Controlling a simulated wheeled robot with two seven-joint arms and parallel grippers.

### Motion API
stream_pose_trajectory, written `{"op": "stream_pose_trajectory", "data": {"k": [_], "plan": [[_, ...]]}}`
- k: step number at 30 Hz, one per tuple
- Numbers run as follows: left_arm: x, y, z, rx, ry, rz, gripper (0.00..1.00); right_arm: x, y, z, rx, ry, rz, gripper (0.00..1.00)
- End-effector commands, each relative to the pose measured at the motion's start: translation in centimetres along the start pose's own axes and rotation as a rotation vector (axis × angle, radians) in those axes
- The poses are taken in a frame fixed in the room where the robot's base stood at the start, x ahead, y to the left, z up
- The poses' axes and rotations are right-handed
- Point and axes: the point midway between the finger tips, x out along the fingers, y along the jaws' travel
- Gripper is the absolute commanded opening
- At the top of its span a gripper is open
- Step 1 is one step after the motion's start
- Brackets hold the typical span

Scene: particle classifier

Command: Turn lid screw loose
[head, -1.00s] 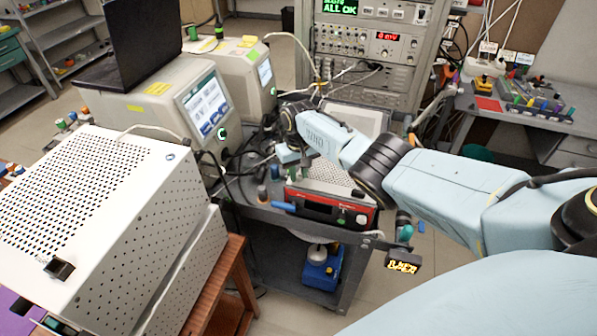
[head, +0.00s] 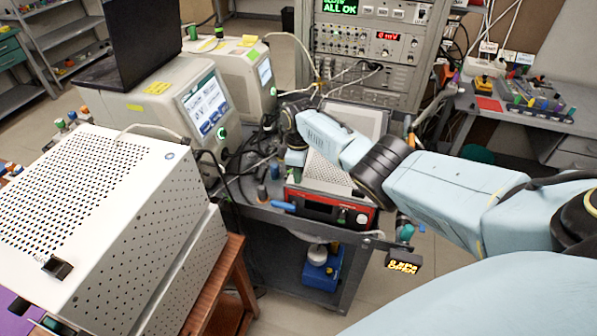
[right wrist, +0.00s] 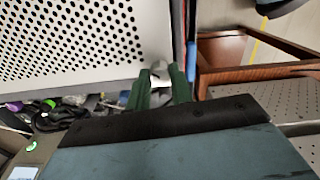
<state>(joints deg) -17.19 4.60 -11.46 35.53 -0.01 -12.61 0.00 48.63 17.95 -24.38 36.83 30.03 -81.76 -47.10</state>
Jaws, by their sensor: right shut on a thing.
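My right arm reaches in from the right in the head view. Its gripper (head: 292,172) points down near the red-fronted instrument (head: 330,208), small and partly hidden. In the right wrist view the two green fingers (right wrist: 162,88) are shut on a small pale metallic piece, likely the lid screw (right wrist: 160,73), at the edge of a white perforated panel (right wrist: 75,40). Whether the screw is loose does not show. My left gripper is not in view.
A large white perforated box (head: 140,235) fills the left. Grey devices with screens (head: 200,105) and loose cables stand behind the gripper. A small display (head: 403,263) hangs at the cart's right. A brown wooden frame (right wrist: 250,55) shows in the right wrist view.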

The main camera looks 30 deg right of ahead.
Motion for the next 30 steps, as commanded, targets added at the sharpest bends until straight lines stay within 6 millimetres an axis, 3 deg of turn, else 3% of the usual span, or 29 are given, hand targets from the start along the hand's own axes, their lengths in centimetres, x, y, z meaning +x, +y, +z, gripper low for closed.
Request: {"op": "stream_pose_trajectory", "data": {"k": [12, 30], "plan": [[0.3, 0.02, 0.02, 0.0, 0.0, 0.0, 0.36, -0.05, 0.06, -0.02, -0.266, 0.001, 0.002, 0.0], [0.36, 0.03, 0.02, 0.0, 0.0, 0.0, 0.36, -0.08, 0.06, -0.03, -0.338, 0.001, 0.002, 0.0]]}}
